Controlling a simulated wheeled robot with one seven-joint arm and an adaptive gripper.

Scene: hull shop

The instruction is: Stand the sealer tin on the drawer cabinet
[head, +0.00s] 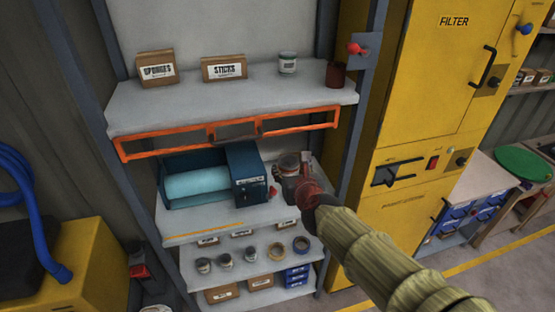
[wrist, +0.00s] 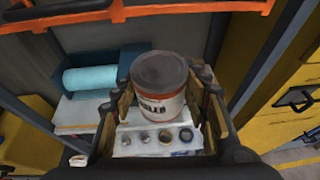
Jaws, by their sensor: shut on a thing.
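The sealer tin (wrist: 158,88) has a dark lid, a white label with partly visible lettering and a reddish band. In the wrist view it is upright between the fingers of my gripper (wrist: 163,98), which is shut on it. In the head view the tin (head: 288,161) shows small beside my gripper (head: 292,174), in front of the right part of the middle shelf. Whether its base touches the shelf cannot be told.
An orange rail (head: 225,133) runs under the top shelf (head: 225,100), above my gripper. A blue holder with a light blue roll (head: 197,185) stands left of it. Several small tins and tape rolls sit below. The yellow filter cabinet (head: 415,110) stands close on the right.

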